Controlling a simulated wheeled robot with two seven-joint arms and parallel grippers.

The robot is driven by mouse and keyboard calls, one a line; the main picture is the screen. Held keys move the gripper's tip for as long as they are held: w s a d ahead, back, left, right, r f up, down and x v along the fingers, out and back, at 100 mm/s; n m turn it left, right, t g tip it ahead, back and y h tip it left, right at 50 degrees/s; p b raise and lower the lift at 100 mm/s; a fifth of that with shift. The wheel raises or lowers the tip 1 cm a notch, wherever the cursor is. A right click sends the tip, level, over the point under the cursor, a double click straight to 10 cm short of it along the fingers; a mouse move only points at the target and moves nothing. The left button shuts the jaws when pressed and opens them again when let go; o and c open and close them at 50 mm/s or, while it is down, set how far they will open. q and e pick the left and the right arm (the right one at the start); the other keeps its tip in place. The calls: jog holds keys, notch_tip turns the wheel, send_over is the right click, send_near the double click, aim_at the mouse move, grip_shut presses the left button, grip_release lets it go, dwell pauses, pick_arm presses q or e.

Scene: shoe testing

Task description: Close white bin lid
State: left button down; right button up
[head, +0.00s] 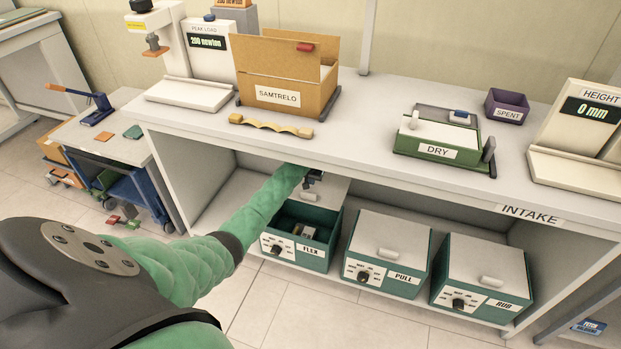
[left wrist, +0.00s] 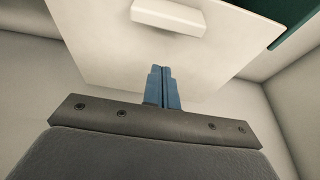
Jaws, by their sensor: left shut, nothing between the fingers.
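The green FLEX bin (head: 300,240) on the lower shelf stands open, with small items visible inside. Its pale lid (head: 335,189) is raised at the back. In the left wrist view the lid (left wrist: 100,45) fills much of the upper middle, with its white handle (left wrist: 168,17) at the top. My left gripper (head: 314,178) reaches under the table top beside the raised lid. Its blue fingers (left wrist: 162,70) are shut and empty, pointing at the lid below the handle. I cannot tell whether they touch it. My right gripper is not in view.
The PULL bin (head: 388,250) and RUB bin (head: 483,280) stand to the right with lids down. The table top (head: 350,112) overhangs the shelf. On it stand the SAMTRELO box (head: 275,92), the DRY tray (head: 437,155) and the SPENT bin (head: 508,108).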

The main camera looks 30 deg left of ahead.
pick_arm(q)
jog(key=shift+x, duration=0.75)
jog(key=shift+s+f, duration=0.1)
jog(key=shift+f, duration=0.05)
jog(key=shift+s+d, duration=0.25)
jog(key=shift+s, duration=0.65)
jog(key=shift+s+d, duration=0.2)
jog(key=shift+s, duration=0.7)
jog(key=shift+s+p, duration=0.1)
jog(key=shift+p, duration=0.3)
